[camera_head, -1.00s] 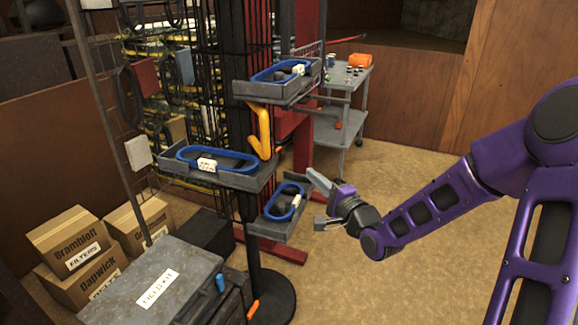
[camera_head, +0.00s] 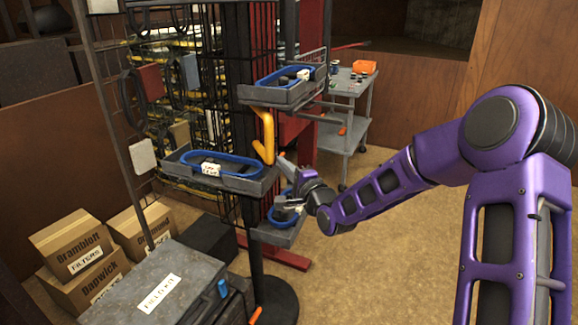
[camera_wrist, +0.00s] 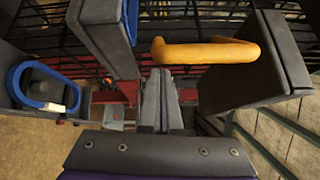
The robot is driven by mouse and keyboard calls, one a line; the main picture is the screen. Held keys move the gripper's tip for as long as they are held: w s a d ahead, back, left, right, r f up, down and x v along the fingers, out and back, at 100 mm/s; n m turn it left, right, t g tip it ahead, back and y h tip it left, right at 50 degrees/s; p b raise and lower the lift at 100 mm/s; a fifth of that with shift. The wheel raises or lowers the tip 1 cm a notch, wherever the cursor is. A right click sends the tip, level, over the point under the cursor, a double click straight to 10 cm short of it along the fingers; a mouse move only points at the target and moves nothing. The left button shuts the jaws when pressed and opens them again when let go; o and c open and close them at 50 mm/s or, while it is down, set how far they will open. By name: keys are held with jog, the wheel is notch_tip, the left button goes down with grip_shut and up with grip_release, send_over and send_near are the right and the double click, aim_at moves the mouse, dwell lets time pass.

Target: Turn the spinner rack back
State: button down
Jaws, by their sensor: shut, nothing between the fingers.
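The spinner rack is a dark wire column (camera_head: 242,120) on a round black base (camera_head: 277,300). It carries an upper grey tray (camera_head: 270,98), a middle grey tray (camera_head: 222,185) and a lower grey tray (camera_head: 272,238), each with a blue loop in it. A yellow bent handle (camera_head: 268,140) stands out between the upper and middle trays. My gripper (camera_head: 284,164) is shut and empty, just below and right of the handle, over the lower tray. In the wrist view my shut fingers (camera_wrist: 161,85) point at the rack, just below the yellow handle (camera_wrist: 205,50); contact is unclear.
A grey cart (camera_head: 345,110) with an orange bin (camera_head: 363,67) stands behind, right of a red upright. Cardboard boxes (camera_head: 70,245) and a grey labelled case (camera_head: 165,290) stand at the left front. The floor on the right is open.

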jog(key=shift+s+a+b, duration=0.2)
jog(key=shift+s+a, duration=0.2)
jog(key=shift+a, duration=0.25)
jog(key=shift+s+a+b, duration=0.15)
jog(key=shift+s+a, duration=0.25)
jog(key=shift+a, duration=0.2)
